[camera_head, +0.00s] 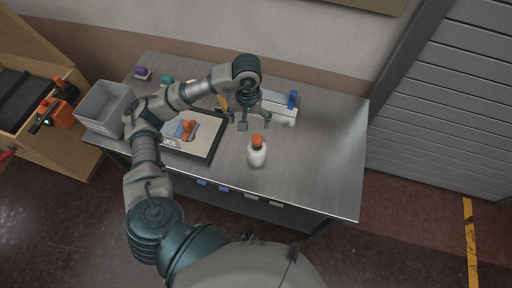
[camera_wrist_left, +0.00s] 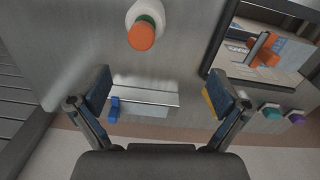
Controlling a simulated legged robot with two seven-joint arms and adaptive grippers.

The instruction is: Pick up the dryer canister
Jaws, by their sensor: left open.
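A white canister with an orange cap (camera_head: 257,151), which I take as the dryer canister, stands upright near the front middle of the table. In the left wrist view the canister (camera_wrist_left: 145,22) is at the top, beyond the fingertips, with a green ring under its cap. My left gripper (camera_head: 253,120) is open and empty, above the table and behind the canister, toward the wall. In the left wrist view its two fingers (camera_wrist_left: 163,88) are spread wide, apart from the canister. My right gripper is not in view.
A pale box with a blue piece (camera_head: 281,103) lies behind the gripper. A dark-rimmed tray (camera_head: 213,147) with an orange item is left of the canister. A grey bin (camera_head: 102,108) is at the far left. The table's right part (camera_head: 325,150) is clear.

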